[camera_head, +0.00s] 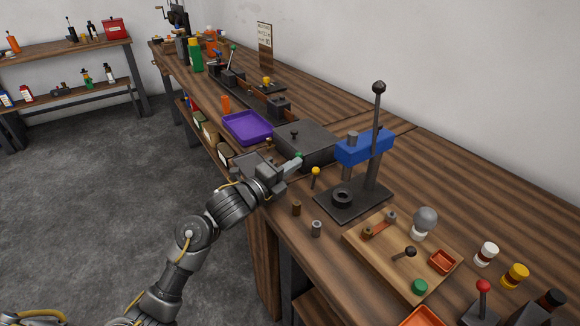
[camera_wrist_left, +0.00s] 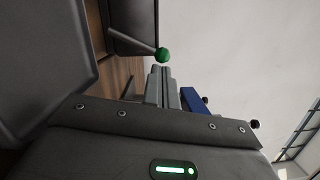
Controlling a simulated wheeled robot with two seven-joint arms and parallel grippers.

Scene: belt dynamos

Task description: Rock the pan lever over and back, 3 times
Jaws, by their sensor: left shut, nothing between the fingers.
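A lever with a green knob (camera_head: 299,155) shows at the near side of a dark grey box (camera_head: 310,140) on the bench. In the left wrist view the green knob (camera_wrist_left: 162,55) sits on a thin rod that runs to a dark body. My left gripper (camera_head: 296,162) is shut and empty, its tips close beside the green knob. In the left wrist view the shut fingers (camera_wrist_left: 165,76) point at the knob; I cannot tell whether they touch it. My right gripper is not in view.
A yellow-knobbed lever (camera_head: 316,171) stands just right of the gripper. Beyond it is a press with a blue head (camera_head: 364,147). A purple tray (camera_head: 247,127) lies farther back. Small cylinders (camera_head: 316,228) and a wooden board (camera_head: 380,262) are nearer.

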